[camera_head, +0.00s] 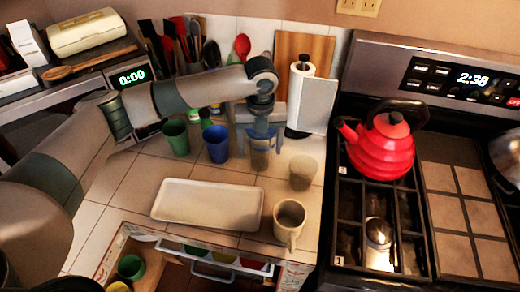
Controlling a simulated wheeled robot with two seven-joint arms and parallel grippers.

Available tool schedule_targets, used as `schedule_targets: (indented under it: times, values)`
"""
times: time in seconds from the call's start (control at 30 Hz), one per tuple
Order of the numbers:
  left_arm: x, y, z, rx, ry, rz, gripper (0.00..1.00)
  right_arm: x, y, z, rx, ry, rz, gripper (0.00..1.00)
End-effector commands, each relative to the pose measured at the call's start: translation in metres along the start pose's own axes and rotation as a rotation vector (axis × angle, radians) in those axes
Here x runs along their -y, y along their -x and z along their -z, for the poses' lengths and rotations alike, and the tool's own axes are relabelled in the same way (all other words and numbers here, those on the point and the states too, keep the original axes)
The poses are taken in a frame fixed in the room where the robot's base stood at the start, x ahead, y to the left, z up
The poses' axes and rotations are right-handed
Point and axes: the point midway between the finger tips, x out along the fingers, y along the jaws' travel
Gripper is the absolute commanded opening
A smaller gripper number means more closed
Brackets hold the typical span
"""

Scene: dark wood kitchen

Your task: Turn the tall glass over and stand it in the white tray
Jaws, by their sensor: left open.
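The white tray (178,201) is a shallow rectangle lying empty on the tiled counter, just behind the open drawer. A clear glass (262,160), which looks like the tall glass, stands behind the tray's right end, beside a blue cup. My left gripper (260,141) points down over this glass, open, with one finger on each side of it. The gripper hides the upper part of the glass, and I cannot tell whether the fingers touch it. My right gripper is not in view.
A blue cup (215,143) and a green cup (177,138) stand left of the glass. A pale cup (303,173) and a mug (290,218) stand to the right. A paper towel holder (301,95) is behind. The stove with a red kettle (382,148) is at right.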

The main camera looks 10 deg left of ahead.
Motion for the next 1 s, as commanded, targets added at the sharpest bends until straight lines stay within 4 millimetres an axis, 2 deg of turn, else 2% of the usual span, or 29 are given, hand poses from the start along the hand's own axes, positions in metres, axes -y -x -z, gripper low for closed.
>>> schedule_targets:
  times: [0.03,0.2,0.3,0.73,0.77,0.97,1.0]
  values:
    - [-0.002,-0.002,0.000,-0.002,0.001,-0.002,0.71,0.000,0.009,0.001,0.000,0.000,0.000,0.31]
    - [-0.002,-0.022,-0.001,-0.001,0.000,-0.001,0.71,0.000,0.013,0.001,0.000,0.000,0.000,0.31]
    - [-0.002,-0.027,0.000,0.000,-0.001,-0.001,0.71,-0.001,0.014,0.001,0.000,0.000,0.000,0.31]
    - [-0.002,-0.028,-0.001,0.001,-0.001,0.000,0.71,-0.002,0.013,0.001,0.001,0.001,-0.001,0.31]
    - [-0.002,-0.028,-0.001,0.001,-0.001,0.000,0.68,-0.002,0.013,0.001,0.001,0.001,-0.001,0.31]
    - [-0.002,-0.028,-0.001,0.001,-0.001,0.000,0.20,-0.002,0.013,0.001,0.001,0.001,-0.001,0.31]
    - [-0.002,-0.027,-0.001,0.001,-0.001,0.001,0.19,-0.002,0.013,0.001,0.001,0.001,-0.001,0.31]
